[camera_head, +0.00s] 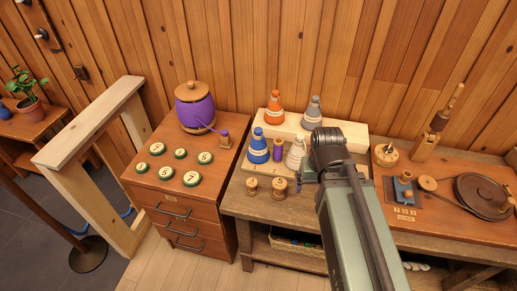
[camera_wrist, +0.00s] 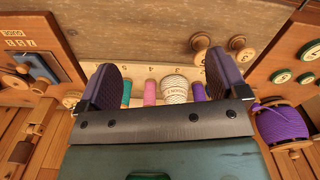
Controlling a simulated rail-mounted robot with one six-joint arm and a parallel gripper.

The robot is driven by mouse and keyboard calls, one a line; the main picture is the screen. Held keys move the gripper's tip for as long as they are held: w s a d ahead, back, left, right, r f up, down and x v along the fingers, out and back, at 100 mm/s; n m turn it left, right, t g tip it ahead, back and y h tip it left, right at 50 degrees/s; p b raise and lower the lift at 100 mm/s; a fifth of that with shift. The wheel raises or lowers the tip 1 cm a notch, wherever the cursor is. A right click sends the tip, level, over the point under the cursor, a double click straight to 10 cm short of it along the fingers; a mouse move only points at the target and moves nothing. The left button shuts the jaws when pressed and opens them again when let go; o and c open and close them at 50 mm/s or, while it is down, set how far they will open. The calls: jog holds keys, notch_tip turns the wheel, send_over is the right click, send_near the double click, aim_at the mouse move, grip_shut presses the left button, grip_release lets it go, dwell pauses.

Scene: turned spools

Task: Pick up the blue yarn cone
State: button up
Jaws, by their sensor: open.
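The blue yarn cone (camera_head: 258,149) stands upright at the left end of the front row on a pale numbered rack on the wooden bench. A purple spool (camera_head: 278,152) and a white cone (camera_head: 295,153) stand to its right. My gripper (camera_head: 302,180) is in front of and to the right of the blue cone, apart from it, and my arm covers part of the rack. In the wrist view my gripper (camera_wrist: 163,85) is open and empty. Green, pink, white and purple yarn pieces show beyond its gap; the blue cone cannot be seen there.
Orange (camera_head: 274,106) and grey (camera_head: 312,112) cones stand on the raised back step. Two wooden knobs (camera_head: 279,185) are on the bench front. A cabinet (camera_head: 165,185) with green-rimmed discs and a purple yarn jar (camera_head: 195,106) is left; a winding device (camera_head: 480,195) is right.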

jog(key=n+t+y, duration=0.1)
jog(key=n+t, duration=0.2)
jog(key=t, duration=0.1)
send_near(258, 135)
jog(key=w+f, duration=0.1)
jog(key=b+x, duration=0.4)
jog(key=d+b+x, duration=0.1)
jog(key=b+x, duration=0.1)
jog(key=shift+w+f, duration=0.1)
jog(key=shift+f, duration=0.05)
jog(key=b+x, duration=0.4)
jog(key=x, duration=0.1)
jog(key=shift+w+a+b, duration=0.15)
jog(key=shift+a+b, duration=0.15)
jog(key=shift+a, duration=0.05)
jog(key=shift+r, duration=0.2)
jog(key=c, duration=1.6)
jog(key=shift+r+p, duration=0.1)
jog(key=shift+p, duration=0.2)
